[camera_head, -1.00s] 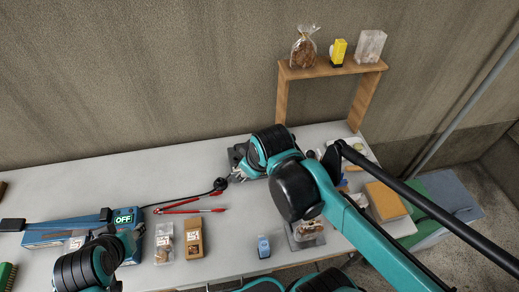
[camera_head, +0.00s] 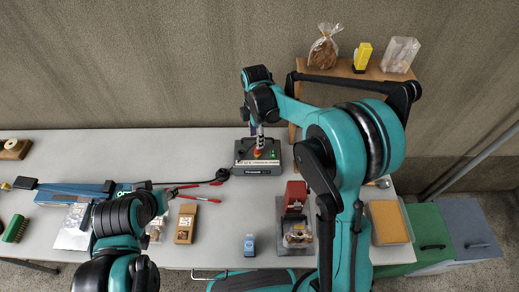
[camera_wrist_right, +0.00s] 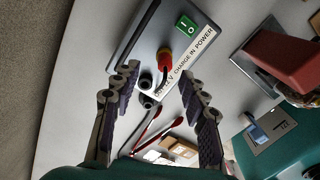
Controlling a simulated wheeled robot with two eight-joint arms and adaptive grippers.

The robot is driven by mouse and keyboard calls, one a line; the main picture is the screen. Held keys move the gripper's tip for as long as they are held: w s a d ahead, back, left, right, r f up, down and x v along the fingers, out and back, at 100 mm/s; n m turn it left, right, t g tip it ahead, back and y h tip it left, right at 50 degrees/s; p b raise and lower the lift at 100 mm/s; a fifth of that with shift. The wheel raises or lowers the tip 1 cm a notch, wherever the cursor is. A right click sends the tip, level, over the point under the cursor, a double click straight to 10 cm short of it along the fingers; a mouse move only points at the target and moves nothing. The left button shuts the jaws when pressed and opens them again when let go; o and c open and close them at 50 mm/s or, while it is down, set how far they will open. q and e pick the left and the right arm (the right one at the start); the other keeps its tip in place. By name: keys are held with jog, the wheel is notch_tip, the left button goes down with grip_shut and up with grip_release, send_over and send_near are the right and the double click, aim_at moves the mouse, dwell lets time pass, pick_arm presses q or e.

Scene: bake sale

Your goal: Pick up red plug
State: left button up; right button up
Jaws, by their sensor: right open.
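A red-orange plug-like part (camera_wrist_right: 165,62) with black pieces beside it sits on the grey power box (camera_wrist_right: 135,45), by the label "CHARGE IN POWER". In the head view the same red-orange part (camera_head: 258,151) shows on the box (camera_head: 242,158), just below my right gripper (camera_head: 259,136). In the right wrist view my right gripper (camera_wrist_right: 158,72) is open, one finger on each side of the part and apart from it. Whether the part is seated in a socket is unclear.
A black cable (camera_head: 200,182) runs left from the box to a blue device (camera_head: 80,192). Red-handled pliers (camera_head: 200,198) lie left of the box. A red-topped machine (camera_head: 295,196) stands to its right. A wooden shelf (camera_head: 285,80) rises behind.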

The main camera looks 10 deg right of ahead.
aim_at(257, 150)
jog(key=f, duration=0.2)
jog(key=f+b, duration=0.2)
jog(key=f, duration=0.1)
jog(key=shift+s+f, duration=0.3)
jog(key=shift+f, duration=0.05)
jog(key=shift+d+r, duration=0.1)
jog(key=shift+c, duration=0.7)
grip_shut()
